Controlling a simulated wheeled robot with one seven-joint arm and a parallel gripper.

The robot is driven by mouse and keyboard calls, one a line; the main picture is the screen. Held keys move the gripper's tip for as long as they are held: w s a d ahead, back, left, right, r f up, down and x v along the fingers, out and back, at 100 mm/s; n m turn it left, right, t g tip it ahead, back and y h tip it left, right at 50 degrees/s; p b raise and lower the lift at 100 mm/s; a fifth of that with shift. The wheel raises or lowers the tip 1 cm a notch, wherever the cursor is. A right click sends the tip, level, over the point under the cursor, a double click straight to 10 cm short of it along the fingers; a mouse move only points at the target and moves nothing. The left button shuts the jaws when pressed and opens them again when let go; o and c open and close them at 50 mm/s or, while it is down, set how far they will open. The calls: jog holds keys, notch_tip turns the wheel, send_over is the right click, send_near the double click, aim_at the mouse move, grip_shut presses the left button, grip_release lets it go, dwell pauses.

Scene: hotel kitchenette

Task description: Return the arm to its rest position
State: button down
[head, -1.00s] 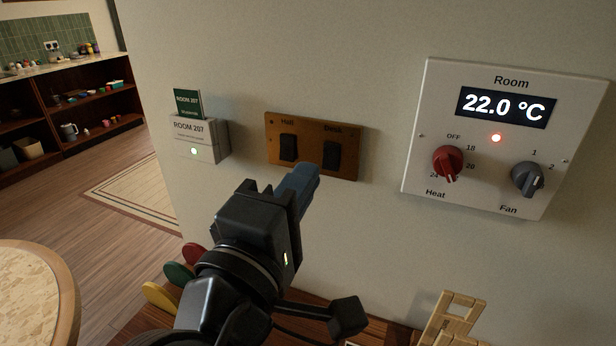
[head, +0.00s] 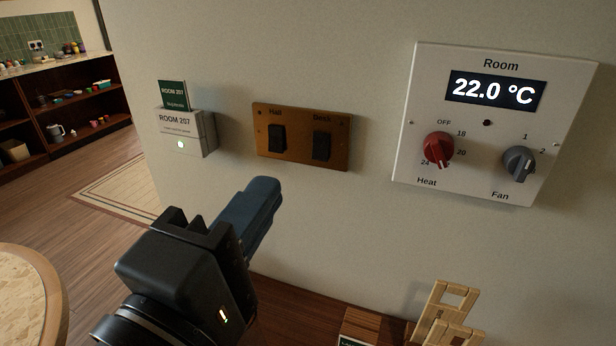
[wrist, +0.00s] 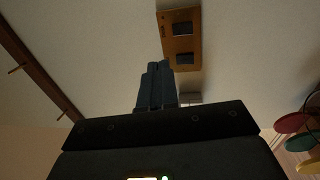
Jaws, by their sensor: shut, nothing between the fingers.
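My gripper (head: 266,188) is shut and empty, its blue fingers together. It is in front of the wall, below the brass switch plate and apart from it. It also shows in the wrist view (wrist: 156,68), with the fingers pointing toward the wall.
A white Room thermostat (head: 487,190) reads 22.0 °C, with red Heat and grey Fan knobs. A grey ROOM 207 card holder (head: 207,137) is at left. A wooden rack (head: 440,310) stands below right. A round table (head: 55,290) is at lower left.

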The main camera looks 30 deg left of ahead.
jog(key=w+d+f+g+y, duration=0.1)
jog(key=w+d+f+g, duration=0.25)
jog(key=d+f, duration=0.9)
jog(key=s+d+f+m, duration=0.4)
jog(key=d+f+m, duration=0.1)
jog(key=d+f, duration=0.55)
jog(key=s+d+r+m+h, duration=0.1)
jog(key=s+d+m+h, duration=0.4)
jog(key=s+d+m, duration=1)
jog(key=s+d, duration=0.2)
jog(key=s, duration=0.2)
jog(key=shift+s+d+r+m+g, duration=0.2)
jog(key=shift+s+d+m+g, duration=0.1)
jog(key=shift+s+g, duration=0.1)
jog(key=c, duration=1.8)
grip_release()
